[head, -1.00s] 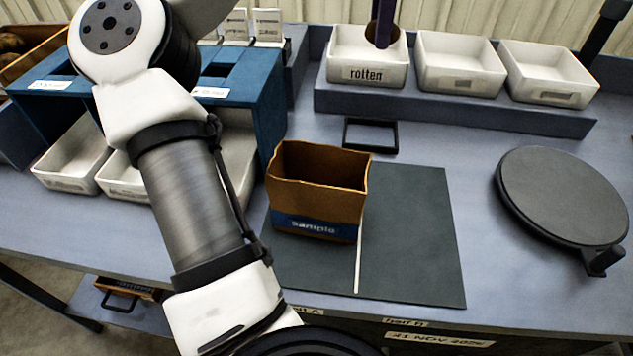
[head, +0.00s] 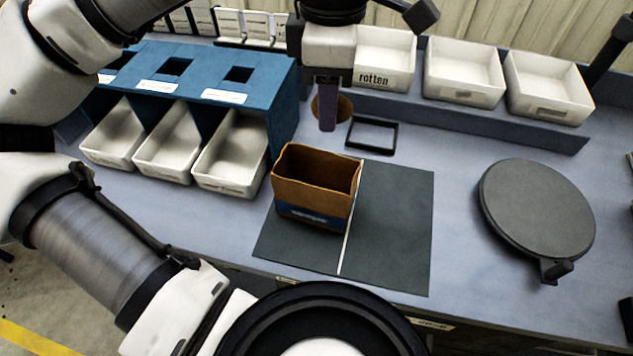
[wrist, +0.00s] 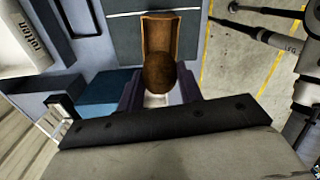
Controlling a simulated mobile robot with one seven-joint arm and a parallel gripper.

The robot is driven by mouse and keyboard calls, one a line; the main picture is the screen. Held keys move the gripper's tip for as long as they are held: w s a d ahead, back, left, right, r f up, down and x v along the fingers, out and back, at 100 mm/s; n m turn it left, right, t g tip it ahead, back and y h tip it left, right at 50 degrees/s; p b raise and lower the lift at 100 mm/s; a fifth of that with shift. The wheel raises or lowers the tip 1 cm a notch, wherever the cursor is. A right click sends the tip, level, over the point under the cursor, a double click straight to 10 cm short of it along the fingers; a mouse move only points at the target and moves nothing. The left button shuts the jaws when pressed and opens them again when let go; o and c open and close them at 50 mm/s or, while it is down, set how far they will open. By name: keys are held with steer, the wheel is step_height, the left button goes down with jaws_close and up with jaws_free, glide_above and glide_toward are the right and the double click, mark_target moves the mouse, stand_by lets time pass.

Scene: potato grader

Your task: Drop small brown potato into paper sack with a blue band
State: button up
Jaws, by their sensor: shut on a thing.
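My gripper (head: 328,122) is shut on the small brown potato (head: 344,106); the potato shows on both sides of a dark purple finger in the head view. In the wrist view the potato (wrist: 159,72) sits between the two fingers. The paper sack (head: 312,195) stands upright and open on the dark mat, with a blue band (head: 308,216) around its lower part. My gripper is above the table, behind the sack in the head view and apart from it. In the wrist view the sack (wrist: 147,36) lies beyond the potato, which partly covers it.
A blue stand (head: 270,85) with white trays (head: 228,182) is left of the sack. A black square frame (head: 372,148) lies behind it. The rotten tray (head: 385,80) and other white trays stand at the back. A round dark plate (head: 537,215) is at right.

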step_height(320, 180, down, 6)
steer(key=b, duration=0.4)
steer(key=o, duration=1)
steer(key=shift+o, duration=0.2)
steer(key=shift+r, duration=0.15)
steer(key=r, duration=1.3)
steer(key=shift+w+r, duration=0.2)
steer(key=shift+r, duration=0.1)
